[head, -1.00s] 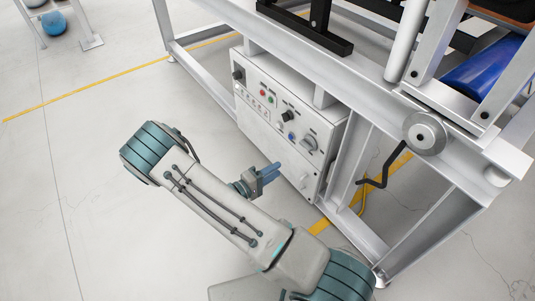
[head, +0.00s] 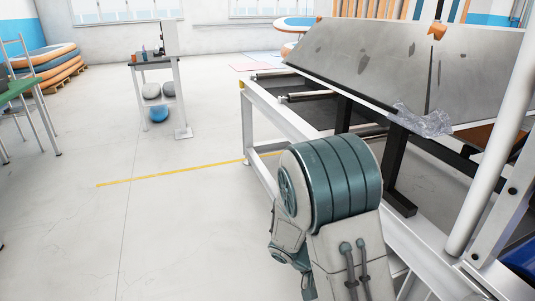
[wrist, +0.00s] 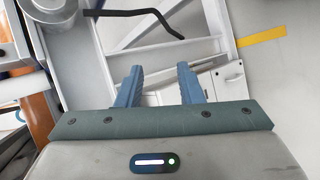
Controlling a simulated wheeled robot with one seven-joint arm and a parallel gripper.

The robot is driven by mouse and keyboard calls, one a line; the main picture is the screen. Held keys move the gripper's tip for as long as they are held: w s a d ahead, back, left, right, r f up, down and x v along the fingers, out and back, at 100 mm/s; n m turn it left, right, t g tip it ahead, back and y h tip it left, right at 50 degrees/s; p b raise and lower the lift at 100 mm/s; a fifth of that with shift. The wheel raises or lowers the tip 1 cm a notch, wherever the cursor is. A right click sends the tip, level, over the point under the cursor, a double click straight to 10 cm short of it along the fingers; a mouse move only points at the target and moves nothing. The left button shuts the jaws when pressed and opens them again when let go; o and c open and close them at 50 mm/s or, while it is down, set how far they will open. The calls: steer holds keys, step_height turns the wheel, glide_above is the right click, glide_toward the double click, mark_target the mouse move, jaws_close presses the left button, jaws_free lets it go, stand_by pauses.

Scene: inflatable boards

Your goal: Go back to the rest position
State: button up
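My gripper shows in the wrist view (wrist: 160,88), with its two blue fingers apart and nothing between them. Beyond the fingers are the white control box (wrist: 228,76) and the machine's pale frame. In the head view my arm is folded up in front of the machine's white frame (head: 275,112), and the gripper itself is out of sight there.
A slanted grey panel (head: 375,62) tops the machine, with crumpled clear plastic (head: 424,122) on its edge. A small stand (head: 160,85) with balls is further back. Stacked inflatable boards (head: 45,65) lie at left. The floor left of the yellow line (head: 165,175) is clear.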

steer(key=s+a+r+t+y+p, duration=0.1)
steer(key=s+r+y+p, duration=0.2)
steer(key=r, duration=0.7)
steer(key=s+a+r+t+y+p, duration=0.2)
steer(key=r+p, duration=0.5)
steer(key=r, duration=0.4)
steer(key=s+a+r+t+y+p, duration=0.2)
steer(key=s+r+y+p, duration=0.2)
steer(key=r, duration=0.7)
steer(key=shift+s+n+y+p, duration=0.4)
steer(key=shift+y+p, duration=0.1)
steer(key=shift+p, duration=0.35)
steer(key=shift+a+r, duration=0.1)
